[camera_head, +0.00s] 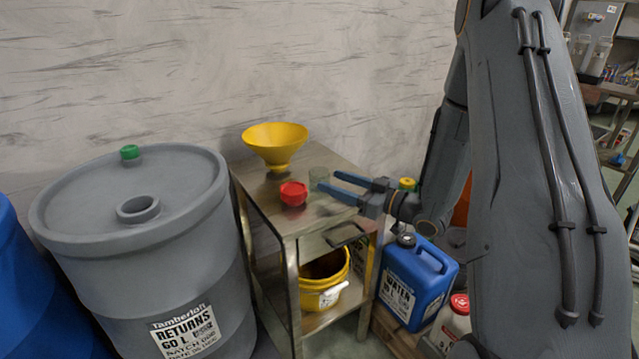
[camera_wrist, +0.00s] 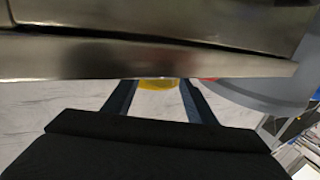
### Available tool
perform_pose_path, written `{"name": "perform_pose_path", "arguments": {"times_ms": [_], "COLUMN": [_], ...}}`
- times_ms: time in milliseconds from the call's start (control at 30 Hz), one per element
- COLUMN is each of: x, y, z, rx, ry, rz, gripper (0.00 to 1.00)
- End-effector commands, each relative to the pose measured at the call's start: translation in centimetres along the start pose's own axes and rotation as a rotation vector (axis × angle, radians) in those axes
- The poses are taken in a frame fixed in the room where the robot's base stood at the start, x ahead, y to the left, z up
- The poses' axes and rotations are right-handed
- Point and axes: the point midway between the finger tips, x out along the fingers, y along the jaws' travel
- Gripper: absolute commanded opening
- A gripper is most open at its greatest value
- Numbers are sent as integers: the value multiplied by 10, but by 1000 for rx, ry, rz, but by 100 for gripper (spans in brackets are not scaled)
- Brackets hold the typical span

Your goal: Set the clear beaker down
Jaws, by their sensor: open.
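The clear beaker (camera_head: 318,175) stands upright on the steel table top (camera_head: 329,214), near its right side. My gripper (camera_head: 328,180) reaches in from the right with its two blue fingers apart. The fingertips are at the beaker's near side and overlap it in the picture; I cannot tell whether they touch it. In the wrist view the two fingers of my gripper (camera_wrist: 158,95) are spread, but the steel table's edge (camera_wrist: 60,62) hides their tips. The beaker is not visible there.
A red-lidded jar (camera_head: 293,193) stands left of the beaker, and a yellow funnel (camera_head: 275,143) behind it. A large grey drum (camera_head: 190,255) is left of the table. A yellow bucket (camera_head: 322,290) sits on the lower shelf. A blue canister (camera_head: 418,283) stands at right.

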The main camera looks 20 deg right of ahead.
Motion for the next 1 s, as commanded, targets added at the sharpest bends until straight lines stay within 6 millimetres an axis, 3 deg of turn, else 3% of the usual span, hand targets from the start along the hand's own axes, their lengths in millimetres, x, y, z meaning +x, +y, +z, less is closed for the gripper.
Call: {"name": "perform_pose_path", "arguments": {"times_ms": [200,467,700,1000], "x": [26,29,29,29], "y": [0,0,0,0], "z": [0,0,0,-6], "rx": [0,0,0,-2], "ry": [0,0,0,0], "rz": [-2,0,0,0], "gripper": [51,51,16,16]}}
